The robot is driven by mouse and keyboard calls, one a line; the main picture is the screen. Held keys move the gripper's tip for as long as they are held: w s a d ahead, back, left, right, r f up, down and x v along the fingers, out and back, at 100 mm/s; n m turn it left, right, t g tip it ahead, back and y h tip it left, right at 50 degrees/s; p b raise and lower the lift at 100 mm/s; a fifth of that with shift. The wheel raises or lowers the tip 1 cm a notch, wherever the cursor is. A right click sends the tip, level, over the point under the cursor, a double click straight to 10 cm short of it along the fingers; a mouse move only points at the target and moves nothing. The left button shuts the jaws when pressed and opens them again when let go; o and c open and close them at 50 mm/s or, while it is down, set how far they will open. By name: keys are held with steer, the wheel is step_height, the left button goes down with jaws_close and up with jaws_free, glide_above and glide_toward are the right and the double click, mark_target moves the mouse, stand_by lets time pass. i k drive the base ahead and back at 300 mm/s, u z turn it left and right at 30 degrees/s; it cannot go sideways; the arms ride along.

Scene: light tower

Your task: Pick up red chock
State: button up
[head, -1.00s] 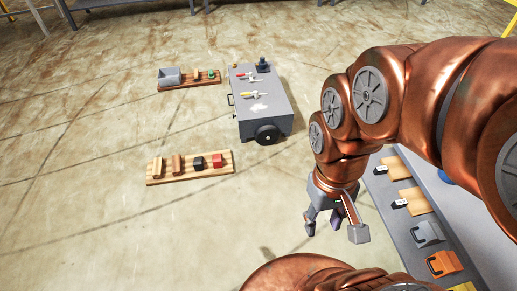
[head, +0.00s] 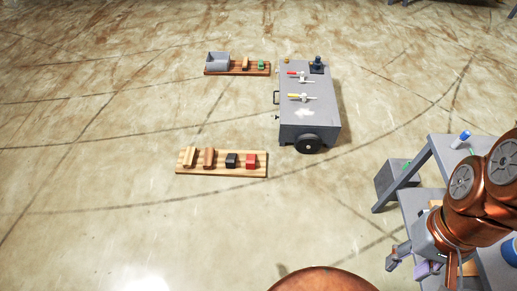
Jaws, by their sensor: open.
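The red chock (head: 251,161) is a small red block at the right end of a wooden board (head: 222,172) on the floor, left of centre in the head view. A black chock (head: 232,160) stands beside it on its left, then two brown wooden ones (head: 209,157) (head: 189,156). My gripper (head: 405,267) is at the lower right, far from the red chock and close to a grey table. Its fingers are apart, and I see nothing between them.
A second board (head: 237,70) with a grey bin (head: 218,60) lies farther back. A grey table (head: 425,155) stands at right. Floor around the chock board is clear.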

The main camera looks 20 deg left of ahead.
mark_target(250, 159)
steer(key=i, duration=1.45)
steer(key=u, duration=3.55)
